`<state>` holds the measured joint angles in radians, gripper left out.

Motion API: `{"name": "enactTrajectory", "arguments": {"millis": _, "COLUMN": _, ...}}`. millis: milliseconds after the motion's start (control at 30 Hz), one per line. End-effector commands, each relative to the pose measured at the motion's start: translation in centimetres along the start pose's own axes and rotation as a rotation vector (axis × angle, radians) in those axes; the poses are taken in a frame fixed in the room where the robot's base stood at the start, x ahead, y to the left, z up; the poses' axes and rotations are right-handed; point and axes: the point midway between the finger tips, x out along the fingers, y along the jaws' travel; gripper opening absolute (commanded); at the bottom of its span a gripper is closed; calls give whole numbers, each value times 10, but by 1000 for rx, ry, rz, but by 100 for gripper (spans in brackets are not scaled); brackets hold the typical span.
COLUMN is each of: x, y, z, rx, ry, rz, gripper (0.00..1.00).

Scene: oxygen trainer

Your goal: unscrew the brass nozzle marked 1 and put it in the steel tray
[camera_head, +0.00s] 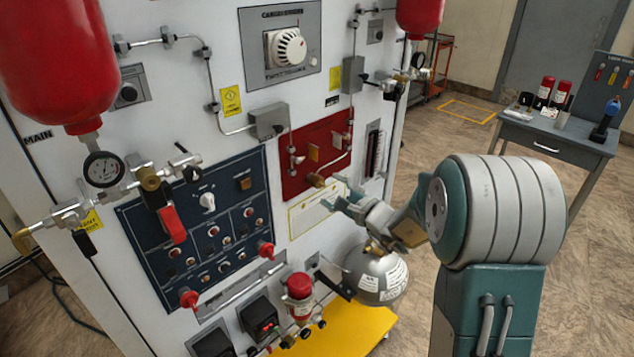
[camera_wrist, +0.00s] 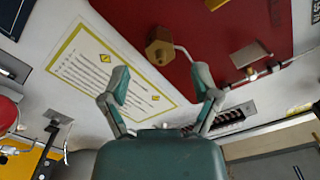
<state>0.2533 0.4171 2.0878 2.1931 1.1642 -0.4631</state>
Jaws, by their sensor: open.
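A brass nozzle (camera_head: 316,180) sticks out at the lower edge of the red panel (camera_head: 289,185) on the white cabinet. In the wrist view the brass nozzle (camera_wrist: 160,46) has a hexagonal body with a thin pipe beside it. I cannot read a number on it. My gripper (camera_head: 343,196) is open and empty, close in front of the panel. In the wrist view my gripper (camera_wrist: 160,84) has its two fingers spread, with the nozzle beyond the gap between the tips and apart from them. I cannot make out a steel tray.
A grey desk (camera_head: 556,142) with red bottles (camera_head: 546,88) and a blue tool (camera_head: 605,118) stands at the right. A steel sphere (camera_head: 378,277) and a yellow base (camera_head: 345,335) lie below my gripper. A dark control panel (camera_head: 180,263) and red cylinder (camera_head: 60,60) are left.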

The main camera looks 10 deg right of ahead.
Motion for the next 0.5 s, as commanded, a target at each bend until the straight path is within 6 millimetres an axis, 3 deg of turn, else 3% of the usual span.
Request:
{"name": "enactTrajectory", "arguments": {"millis": 167, "x": 0, "y": 0, "z": 0, "rx": 14, "ry": 0, "rz": 0, "gripper": 79}}
{"name": "enactTrajectory", "arguments": {"millis": 500, "x": 0, "y": 0, "z": 0, "rx": 295, "ry": 0, "rz": 0, "gripper": 79}}
